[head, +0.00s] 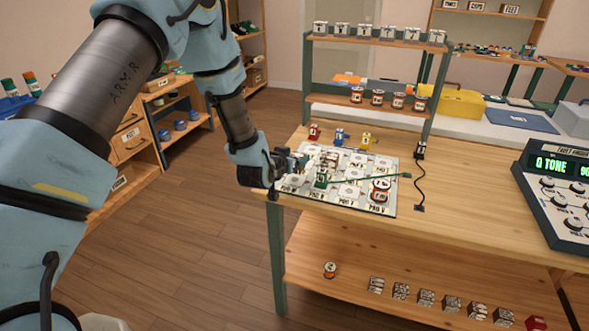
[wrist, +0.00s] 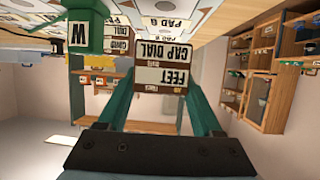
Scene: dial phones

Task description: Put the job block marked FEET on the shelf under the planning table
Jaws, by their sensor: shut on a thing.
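In the wrist view, which is upside down, a block marked FEET (wrist: 161,79) sits between my two green fingers. A CAP DIAL label adjoins the FEET label, and I cannot tell if it is on the same block. In the head view my gripper (head: 292,165) is shut at the left edge of the pad board (head: 345,205) on the planning table (head: 470,205); the block there is too small to read. The shelf (head: 345,300) under the table shows below, with a spool-like piece (head: 329,270) and several printed blocks (head: 426,297) along it.
A green figure marked W (wrist: 82,30) stands close to the left finger in the wrist view. Red, blue and yellow pieces (head: 340,137) stand behind the board. A rack (head: 375,92) rises at the back. The shelf's left part is largely bare around the spool-like piece.

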